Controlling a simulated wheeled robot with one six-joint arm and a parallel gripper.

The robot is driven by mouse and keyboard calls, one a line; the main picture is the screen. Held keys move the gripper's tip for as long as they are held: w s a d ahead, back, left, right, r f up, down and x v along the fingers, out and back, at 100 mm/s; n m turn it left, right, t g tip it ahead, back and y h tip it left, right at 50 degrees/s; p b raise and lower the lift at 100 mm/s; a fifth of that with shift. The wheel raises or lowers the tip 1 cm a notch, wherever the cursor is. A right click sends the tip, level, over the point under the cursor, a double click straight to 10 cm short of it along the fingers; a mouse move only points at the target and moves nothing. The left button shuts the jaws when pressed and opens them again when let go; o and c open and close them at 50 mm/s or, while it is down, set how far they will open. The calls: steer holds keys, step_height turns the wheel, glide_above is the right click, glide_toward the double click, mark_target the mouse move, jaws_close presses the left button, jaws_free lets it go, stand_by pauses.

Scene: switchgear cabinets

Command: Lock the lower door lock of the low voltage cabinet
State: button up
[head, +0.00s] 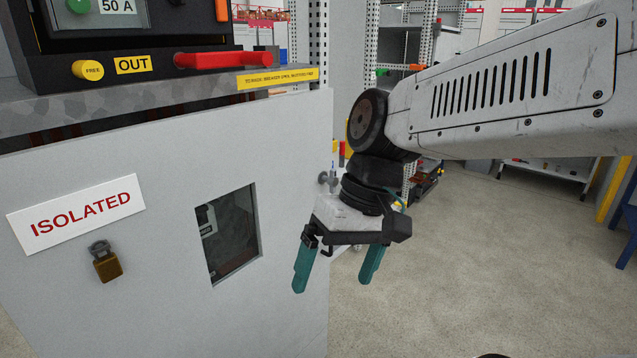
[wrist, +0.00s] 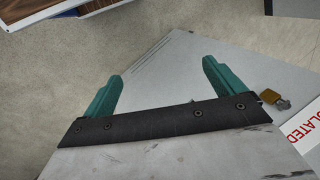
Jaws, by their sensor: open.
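The pale grey cabinet door (head: 150,290) fills the lower left of the head view. A small grey knob-like part (head: 327,179) shows at its right edge, partly behind my gripper; I cannot tell if it is a lock. No lower lock can be made out. My gripper (head: 334,284) hangs fingers down by the door's right edge, teal fingers apart, nothing between them. In the wrist view my gripper (wrist: 162,70) is also open and empty, with the grey panel (wrist: 165,65) beyond it. Whether it touches the door is unclear.
The door bears an ISOLATED sign (head: 75,214), a brass padlock (head: 105,262) and a small window (head: 227,233). A dark gap shows above the door. A red handle (head: 225,60) juts out above. Shelving (head: 415,50) stands behind; open floor (head: 480,260) lies right.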

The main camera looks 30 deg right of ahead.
mark_target(335, 182)
steer(key=w+d+m+t+y, duration=0.2)
steer(key=w+t+y, duration=0.15)
steer(key=w, duration=0.65)
steer(key=w+d+m+t+y, duration=0.15)
steer(key=w+y, duration=0.35)
steer(key=w, duration=0.6)
steer(key=w+d+f+m+t+h, duration=0.2)
steer(key=w+d+f+m+t, duration=0.15)
steer(key=d, duration=0.45)
steer(key=w+d+f+m+t+h, duration=0.25)
steer(key=w+d+t, duration=0.25)
steer(key=d, duration=0.4)
steer(key=w+d+f+m+t+h, duration=0.1)
steer(key=w+d+f+m+t, duration=0.35)
steer(key=d, duration=0.35)
steer(key=shift+n+g, duration=0.3)
steer(key=shift+g, duration=0.2)
steer(key=x, duration=0.7)
steer(key=shift+w+r, duration=0.3)
steer(key=shift+r, duration=0.05)
steer(key=shift+c, duration=0.3)
steer(key=c, duration=0.9)
